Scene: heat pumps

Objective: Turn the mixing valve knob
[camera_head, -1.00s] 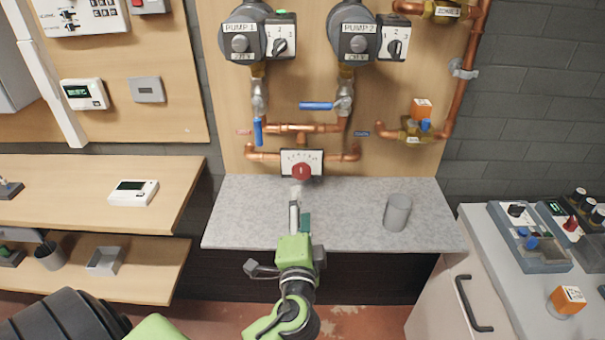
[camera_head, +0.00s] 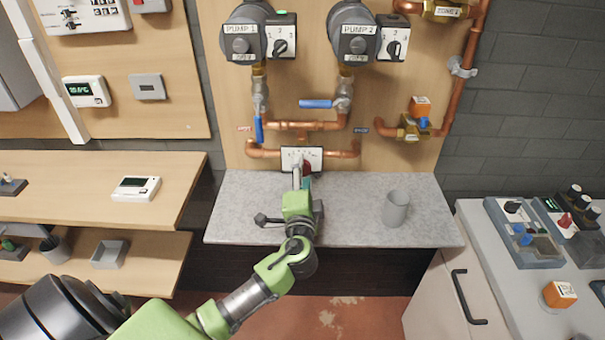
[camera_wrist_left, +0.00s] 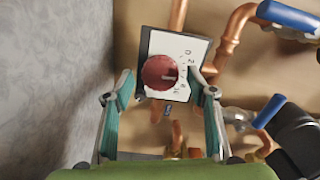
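The mixing valve has a red round knob (camera_wrist_left: 160,73) on a white scale plate (camera_wrist_left: 186,50) with printed numbers. In the head view the plate (camera_head: 289,155) sits low on the wooden panel, between copper pipes, and the knob (camera_head: 307,169) is partly hidden by my gripper. My left gripper (camera_head: 301,178) reaches up to the front of the valve. In the left wrist view its two fingers (camera_wrist_left: 162,92) are spread apart, one on each side of the knob, with visible gaps. I cannot tell whether the tips are level with the knob. My right gripper is not in view.
A grey cup (camera_head: 396,208) stands on the speckled counter (camera_head: 345,225), right of my arm. Blue-handled valves (camera_head: 316,104) and copper pipes are above the knob. A control panel (camera_head: 524,232) stands on the right cabinet. The counter left of my arm is clear.

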